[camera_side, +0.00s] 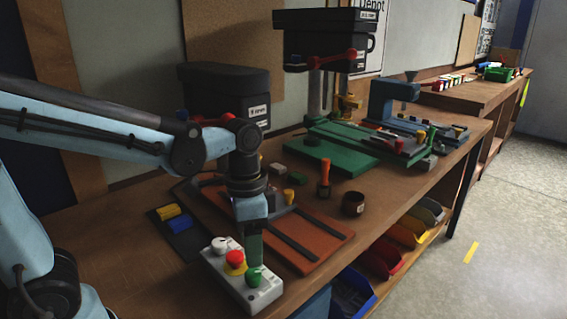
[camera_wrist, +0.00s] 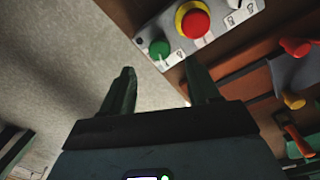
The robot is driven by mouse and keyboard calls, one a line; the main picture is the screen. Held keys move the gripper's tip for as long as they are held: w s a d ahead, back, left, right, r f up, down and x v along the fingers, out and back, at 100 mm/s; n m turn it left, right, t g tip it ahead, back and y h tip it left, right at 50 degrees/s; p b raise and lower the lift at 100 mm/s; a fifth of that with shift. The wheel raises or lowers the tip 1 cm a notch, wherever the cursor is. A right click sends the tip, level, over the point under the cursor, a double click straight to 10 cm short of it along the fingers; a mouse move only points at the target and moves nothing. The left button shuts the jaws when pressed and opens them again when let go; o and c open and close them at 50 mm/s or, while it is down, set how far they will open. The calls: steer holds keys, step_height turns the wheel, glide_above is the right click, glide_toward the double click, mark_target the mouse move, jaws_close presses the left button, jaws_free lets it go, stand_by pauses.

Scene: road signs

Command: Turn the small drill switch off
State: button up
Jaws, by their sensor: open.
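A light grey control box (camera_side: 235,283) sits at the front edge of the bench in the side view. It carries a white-grey knob (camera_side: 219,244), a red mushroom button on a yellow collar (camera_side: 235,260) and a green knob (camera_side: 254,277). In the wrist view the box (camera_wrist: 226,26) is at the top, with the red button (camera_wrist: 194,22) and the green knob (camera_wrist: 159,48); the white-grey knob is out of frame. My gripper (camera_wrist: 160,68) is open and empty. In the side view my gripper (camera_side: 252,258) points down just above the green knob. Contact cannot be told.
An orange-brown base plate (camera_side: 318,237) with dark rails lies behind the box. A dark drill head (camera_side: 225,95) stands over it. A dark tray with yellow pieces (camera_side: 178,222) is at left, a dark cup (camera_side: 353,203) at right. A larger drill on a green base (camera_side: 325,150) stands further back.

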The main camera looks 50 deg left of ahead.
mark_target(252, 270)
steer(key=shift+a+r, duration=0.1)
steer(key=shift+r, duration=2.7)
steer(key=a+f+n+t, duration=0.1)
steer(key=n+t, duration=0.1)
steer(key=a+f+n+t, duration=0.1)
steer(key=t, duration=0.2)
steer(key=a+f+n+t, duration=0.1)
steer(key=a+n+t, duration=0.1)
steer(key=shift+s+f+n+y, duration=0.2)
steer(key=shift+s+n+y, duration=0.1)
